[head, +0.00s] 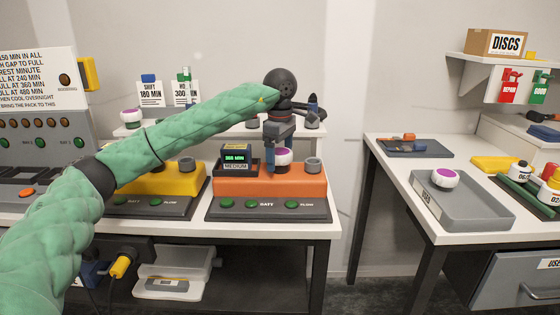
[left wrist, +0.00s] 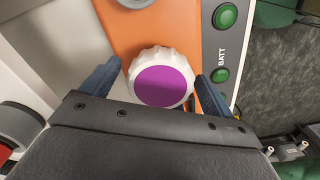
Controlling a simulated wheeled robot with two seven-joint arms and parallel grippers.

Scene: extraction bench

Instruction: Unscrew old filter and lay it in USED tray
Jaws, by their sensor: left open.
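A white ribbed filter with a purple top (head: 283,157) sits on the orange pump (head: 300,187) on the left bench. It also shows in the left wrist view (left wrist: 163,84). My left gripper (head: 281,160) reaches down over it, open, with one blue finger on each side of the filter. The fingers lie very close to its rim; I cannot tell whether they touch. The grey USED tray (head: 478,213) is on the right bench and holds another white filter with a purple top (head: 446,178). My right gripper is not in view.
A yellow pump (head: 178,180) stands left of the orange one, and a small MEDIUM display (head: 236,157) stands beside the filter. A dark tray (head: 415,147) lies behind the USED tray. A floor gap separates the benches. The USED tray's front part is clear.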

